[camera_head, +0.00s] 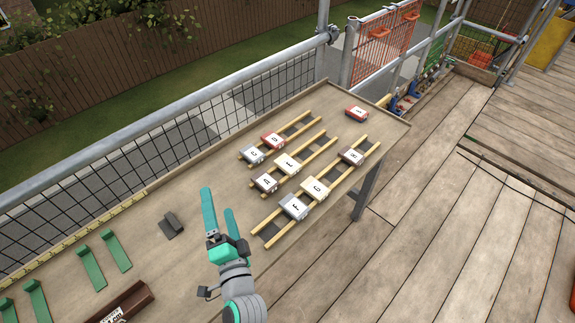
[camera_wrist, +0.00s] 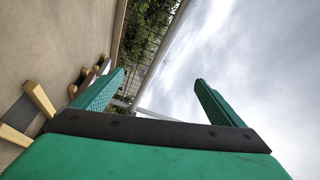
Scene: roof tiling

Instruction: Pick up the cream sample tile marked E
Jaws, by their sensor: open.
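The cream tile (camera_head: 287,164) that seems to be marked E lies on the middle pair of wooden battens on the table, its letter small and hard to read. A second cream tile (camera_head: 315,188), apparently marked G, lies on the nearer battens. My gripper (camera_head: 219,202) is open and empty, to the left of the tiles and apart from them. In the wrist view my gripper (camera_wrist: 159,76) has its two green fingers spread, with sky and mesh fence between them. The cream tile cannot be made out in that view.
Grey, brown and red tiles lie around it, including a brown one (camera_head: 265,182), a grey one marked F (camera_head: 295,207) and a red one (camera_head: 272,140). Another red tile (camera_head: 357,113) lies at the far end. Green brackets (camera_head: 90,267) and a dark block (camera_head: 171,225) lie left. A mesh guardrail (camera_head: 190,125) runs behind.

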